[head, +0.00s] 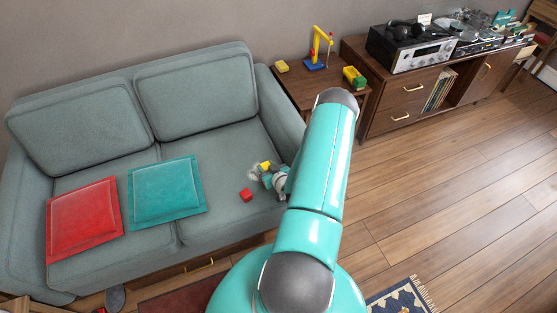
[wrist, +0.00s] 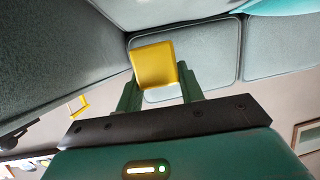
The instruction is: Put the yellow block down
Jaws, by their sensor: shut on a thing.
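The yellow block (wrist: 154,65) is between the two green fingers of my gripper (wrist: 158,85) in the wrist view. In the head view the yellow block (head: 265,166) shows small at the end of my gripper (head: 267,172), over the right part of the sofa seat. My gripper is shut on it. Whether the block touches the seat cannot be told. My arm covers part of the sofa's right side.
The grey-green sofa (head: 215,140) holds a red cushion (head: 83,220) and a teal cushion (head: 166,191). A small red block (head: 245,195) lies on the seat near my gripper. A side table (head: 300,88) bears a yellow block (head: 282,66), a toy crane (head: 318,48) and a toy truck (head: 354,78).

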